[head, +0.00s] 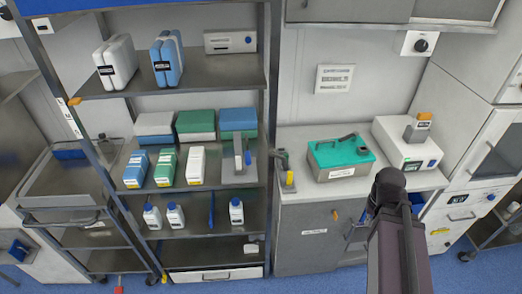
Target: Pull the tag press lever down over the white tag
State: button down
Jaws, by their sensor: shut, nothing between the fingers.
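A grey stand-like device (238,165) with an upright lever and a blue part sits at the right end of the middle shelf. It looks like the tag press, and its lever stands up. A small pale patch beside the lever may be the white tag; it is too small to tell. My arm rises from the bottom right, in front of the counter, and ends in a dark joint. My gripper's fingers cannot be made out. The arm is to the right of the device and well apart from it.
The shelf rack (267,120) holds several bottles and boxes; its post stands beside the device. On the counter (300,190) are a grey fixture with a yellow part (287,175), a green-topped box (340,155) and a white machine (405,150). Blue floor shows below.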

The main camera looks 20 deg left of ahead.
aim_at(247, 153)
jog(key=z, duration=1.45)
jog(key=k, duration=0.65)
jog(key=u, duration=2.15)
